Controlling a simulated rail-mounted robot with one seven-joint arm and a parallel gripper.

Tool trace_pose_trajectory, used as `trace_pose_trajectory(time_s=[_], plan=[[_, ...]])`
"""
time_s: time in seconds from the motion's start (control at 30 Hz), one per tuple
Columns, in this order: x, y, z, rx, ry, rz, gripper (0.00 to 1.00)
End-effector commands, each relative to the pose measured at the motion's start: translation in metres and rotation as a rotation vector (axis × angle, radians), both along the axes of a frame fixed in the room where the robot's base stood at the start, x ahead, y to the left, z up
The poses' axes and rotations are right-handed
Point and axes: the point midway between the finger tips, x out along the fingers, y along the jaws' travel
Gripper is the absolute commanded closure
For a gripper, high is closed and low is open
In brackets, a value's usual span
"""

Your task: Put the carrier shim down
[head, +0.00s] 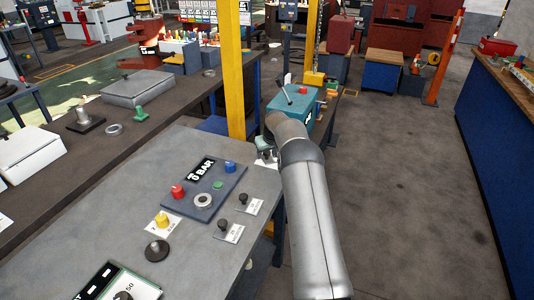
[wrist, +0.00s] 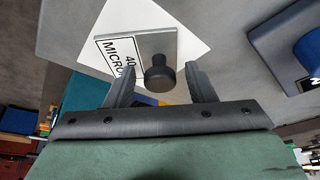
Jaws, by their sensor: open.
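The carrier shim (wrist: 148,45) is a thin grey plate with a black round knob (wrist: 160,75), in the wrist view. My gripper (wrist: 159,69) is open, with one dark finger on each side of the knob and a visible gap to each. In the head view my gripper (head: 266,145) is at the far right corner of the grey table, mostly hidden by my arm. Only a bit of white and dark shows below it there.
Two similar knobbed plates on cards, one nearer (head: 229,233) and one farther (head: 250,206), lie on the grey table (head: 130,210). A dark control panel (head: 205,205) with coloured buttons is to their left. A yellow post (head: 232,75) stands close behind. A teal machine (head: 290,103) is beyond my gripper.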

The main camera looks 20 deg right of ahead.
Motion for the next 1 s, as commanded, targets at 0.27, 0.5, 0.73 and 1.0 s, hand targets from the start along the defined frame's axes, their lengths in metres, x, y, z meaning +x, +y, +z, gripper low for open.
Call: trace_pose_trajectory(time_s=[0.27, 0.5, 0.73, 1.0], plan=[[-0.015, -0.001, 0.039, -0.001, -0.004, 0.0, 0.5], [-0.035, 0.0, 0.085, -0.001, -0.003, 0.0, 0.5], [-0.045, 0.0, 0.11, 0.0, -0.001, 0.0, 0.5], [-0.059, 0.016, 0.127, 0.001, 0.013, 0.006, 0.5]])
